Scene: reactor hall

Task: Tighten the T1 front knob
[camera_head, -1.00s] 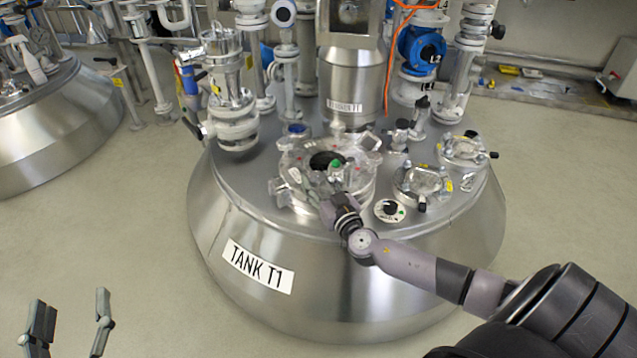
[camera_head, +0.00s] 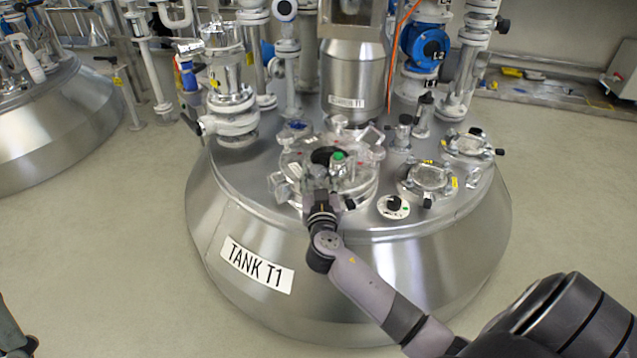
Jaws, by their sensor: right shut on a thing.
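Tank T1 (camera_head: 400,262) is a large steel vessel labelled "TANK T1". On its top sits a round clear manhole lid (camera_head: 290,170) with clamps and knobs around its rim. My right gripper (camera_head: 318,178) is at the front of this lid, pointing away from me. It is shut on the T1 front knob, which the gripper and wrist mostly hide. I cannot tell how far the knob is turned. A grey part of my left gripper (camera_head: 14,335) shows at the bottom left corner, far from the tank; its fingers are mostly out of frame.
A black-and-white dial (camera_head: 394,207) and two smaller clamped ports (camera_head: 427,179) (camera_head: 468,147) lie right of the lid. A steel column (camera_head: 356,75), a blue valve (camera_head: 426,45) and white pipes (camera_head: 230,120) stand behind it. Another tank (camera_head: 55,125) is at left. Floor around is clear.

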